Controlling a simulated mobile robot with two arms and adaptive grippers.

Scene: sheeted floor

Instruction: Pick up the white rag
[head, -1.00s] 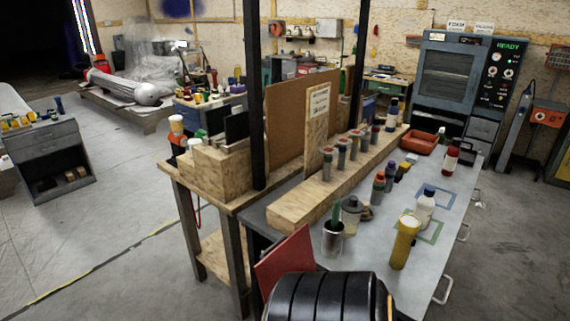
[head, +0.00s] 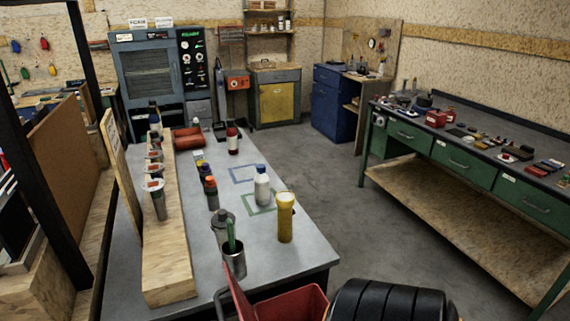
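I cannot make out a white rag in the head view. Neither of my grippers is in view. Small pale items near the tray are too small to identify.
A green workbench (head: 463,162) with small tools stands at the right. A blue cabinet (head: 330,97) and a yellow-doored cabinet (head: 276,102) stand at the back. Open floor (head: 310,155) lies between the benches. A red open container (head: 290,303) and a black ribbed object (head: 390,301) are close at the bottom.

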